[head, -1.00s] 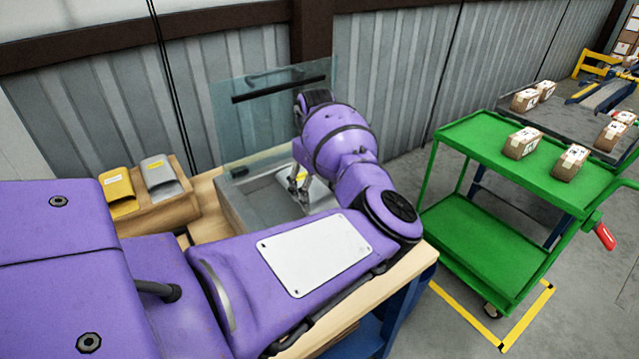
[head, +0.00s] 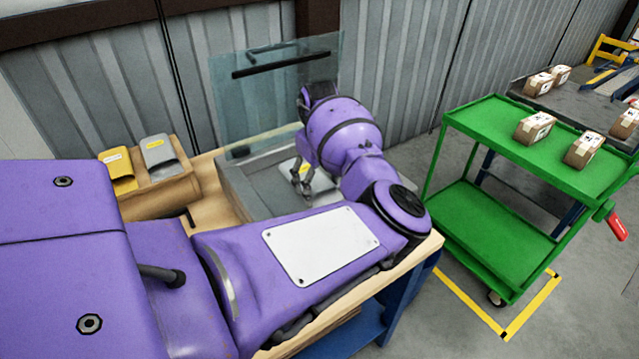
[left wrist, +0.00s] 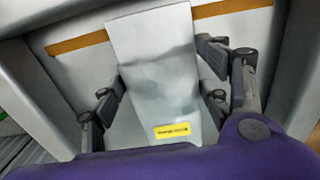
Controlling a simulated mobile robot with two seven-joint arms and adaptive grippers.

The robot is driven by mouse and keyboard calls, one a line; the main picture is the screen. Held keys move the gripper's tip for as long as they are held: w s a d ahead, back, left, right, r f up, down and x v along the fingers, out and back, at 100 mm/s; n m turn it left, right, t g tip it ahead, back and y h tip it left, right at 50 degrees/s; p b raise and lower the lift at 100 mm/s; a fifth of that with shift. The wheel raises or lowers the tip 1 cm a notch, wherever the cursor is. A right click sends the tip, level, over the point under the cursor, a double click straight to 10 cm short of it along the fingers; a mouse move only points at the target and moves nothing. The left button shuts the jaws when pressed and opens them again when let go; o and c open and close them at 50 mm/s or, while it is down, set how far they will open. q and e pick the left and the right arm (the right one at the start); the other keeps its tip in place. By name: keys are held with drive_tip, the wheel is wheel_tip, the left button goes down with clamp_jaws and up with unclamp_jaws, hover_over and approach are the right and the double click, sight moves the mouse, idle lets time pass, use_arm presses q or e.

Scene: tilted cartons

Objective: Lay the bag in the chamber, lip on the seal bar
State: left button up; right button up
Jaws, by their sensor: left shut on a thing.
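The bag is a flat silver-grey pouch with a yellow label (left wrist: 155,75). It lies between my left gripper's fingers (left wrist: 163,92), which are shut on it. In the head view the left gripper (head: 303,186) is over the open chamber (head: 235,190), and a pale part of the bag (head: 322,181) shows beside the fingers. In the left wrist view the orange-brown seal bar (left wrist: 77,42) runs across the chamber's far side. The bag's far end crosses over the bar and hides its middle. Whether the bag touches the bar or the floor, I cannot tell. My right gripper is out of view.
The clear lid (head: 275,95) stands raised behind the chamber. A wooden rack (head: 165,197) at left holds a yellow pouch (head: 118,168) and a grey pouch (head: 158,152). A green cart (head: 490,125) with small cartons stands at right, with bare floor beside it.

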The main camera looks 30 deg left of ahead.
use_arm(q)
drive_tip(key=shift+f, duration=0.15)
idle(0.3)
drive_tip(key=shift+f, duration=0.1)
idle(0.3)
drive_tip(key=o, duration=1)
drive_tip(key=shift+o, duration=0.8)
drive_tip(key=shift+c, duration=0.2)
drive_tip(key=shift+c, duration=1)
